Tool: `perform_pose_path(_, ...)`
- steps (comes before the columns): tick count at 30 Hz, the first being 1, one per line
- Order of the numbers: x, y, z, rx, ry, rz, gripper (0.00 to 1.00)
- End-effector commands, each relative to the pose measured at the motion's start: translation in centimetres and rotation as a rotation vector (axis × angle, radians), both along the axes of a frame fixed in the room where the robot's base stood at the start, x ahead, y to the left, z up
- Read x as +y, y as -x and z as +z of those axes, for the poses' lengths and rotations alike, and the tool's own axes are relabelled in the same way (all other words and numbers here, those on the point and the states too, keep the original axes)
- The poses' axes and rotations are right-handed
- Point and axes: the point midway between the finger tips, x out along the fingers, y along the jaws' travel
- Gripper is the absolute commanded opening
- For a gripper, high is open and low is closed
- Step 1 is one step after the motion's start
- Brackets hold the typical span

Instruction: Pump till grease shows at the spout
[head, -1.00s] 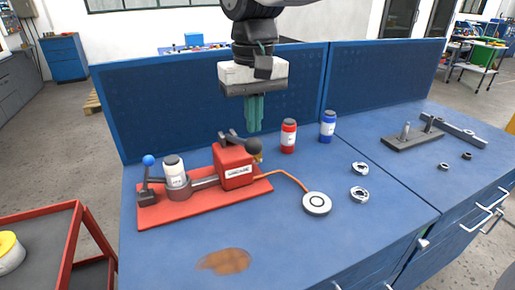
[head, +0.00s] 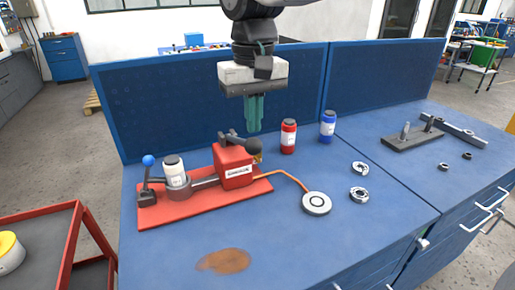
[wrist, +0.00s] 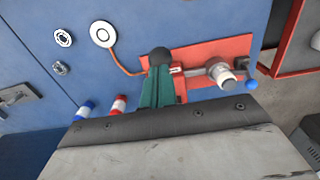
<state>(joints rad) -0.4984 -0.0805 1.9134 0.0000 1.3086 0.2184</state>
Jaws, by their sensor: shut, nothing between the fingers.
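A grease pump with a red block (head: 234,168) stands on a red base plate (head: 215,206). Its lever ends in a black ball (head: 254,146), which also shows in the wrist view (wrist: 160,56). A white canister (head: 174,171) stands in a grey holder on the plate, beside a small lever with a blue knob (head: 149,160). An orange hose (head: 290,178) runs from the block to a round pale disc (head: 317,203). My gripper (head: 254,128) is shut and empty, its teal fingers pointing down just above the ball; contact cannot be told. I see no clear grease at the spout.
A red can (head: 288,137) and a blue can (head: 327,127) stand behind the hose. Two metal rings (head: 359,194) lie to the right. A brown stain (head: 224,261) marks the blue bench top at the front. Blue panels (head: 215,100) rise behind the bench.

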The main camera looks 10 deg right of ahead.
Motion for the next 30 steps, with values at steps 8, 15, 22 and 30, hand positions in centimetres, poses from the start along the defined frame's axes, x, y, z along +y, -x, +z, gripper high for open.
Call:
perform_pose_path(8, 0.0, 0.0, 0.0, 0.000, 0.000, 0.000, 0.00)
perform_pose_path(15, 0.0, 0.0, -0.3, 0.001, 0.000, 0.000, 0.00)
perform_pose_path(22, 0.0, 0.0, -1.4, 0.001, 0.000, 0.000, 0.00)
perform_pose_path(30, 0.0, 0.0, -2.8, 0.001, 0.000, 0.000, 0.00)
